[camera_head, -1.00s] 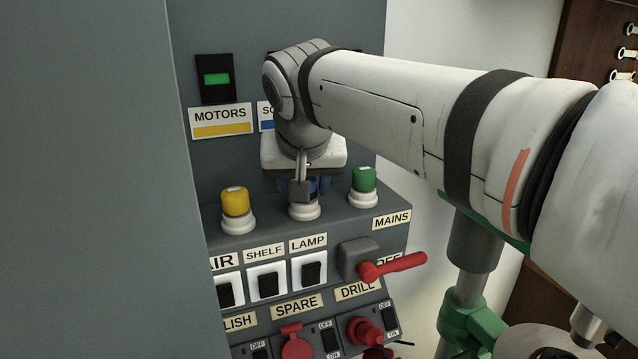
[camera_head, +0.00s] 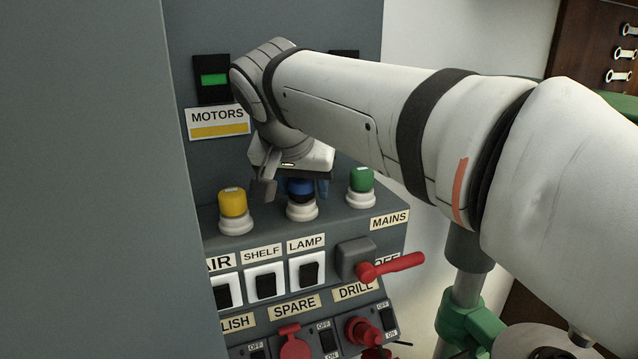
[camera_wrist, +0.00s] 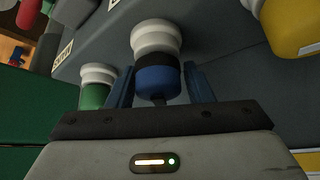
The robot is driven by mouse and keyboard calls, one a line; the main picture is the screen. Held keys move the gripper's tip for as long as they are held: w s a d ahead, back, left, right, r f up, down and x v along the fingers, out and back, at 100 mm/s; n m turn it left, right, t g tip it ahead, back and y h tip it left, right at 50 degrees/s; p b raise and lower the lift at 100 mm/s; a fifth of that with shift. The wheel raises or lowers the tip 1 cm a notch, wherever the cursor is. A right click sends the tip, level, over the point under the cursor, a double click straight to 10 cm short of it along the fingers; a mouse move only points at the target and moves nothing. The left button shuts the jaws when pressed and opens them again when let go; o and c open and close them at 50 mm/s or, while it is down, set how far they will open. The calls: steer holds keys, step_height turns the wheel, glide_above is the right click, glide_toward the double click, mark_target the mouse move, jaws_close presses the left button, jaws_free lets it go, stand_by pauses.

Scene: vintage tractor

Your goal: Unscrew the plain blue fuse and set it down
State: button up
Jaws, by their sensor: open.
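The blue fuse (camera_head: 300,187) is upright in a white ring-shaped base on the sloped ledge of the grey panel, between the yellow and green fuses. In the wrist view the blue fuse (camera_wrist: 157,82) shows its blue body, a black band and the white base. My gripper (camera_head: 292,190) is above the ledge, pointing down, its fingers apart on either side of the blue fuse. In the wrist view my gripper (camera_wrist: 158,76) is open, with gaps between both fingers and the fuse. The fuse's top end is close to the gripper body.
A yellow fuse (camera_head: 233,203) stands to the left and a green fuse (camera_head: 361,181) to the right, both close by. Below are rocker switches (camera_head: 264,282) and a red lever (camera_head: 392,266). The upright panel is right behind my gripper.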

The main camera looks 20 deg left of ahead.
steer(key=c, duration=0.6)
steer(key=shift+o, duration=0.2)
steer(key=shift+n+y, duration=0.6)
steer(key=shift+n, duration=0.3)
steer(key=shift+a+n+g+y, duration=0.1)
steer(key=shift+n+g+y, duration=0.25)
steer(key=shift+n, duration=0.55)
steer(key=shift+n+y, duration=0.45)
steer(key=shift+n, duration=0.35)
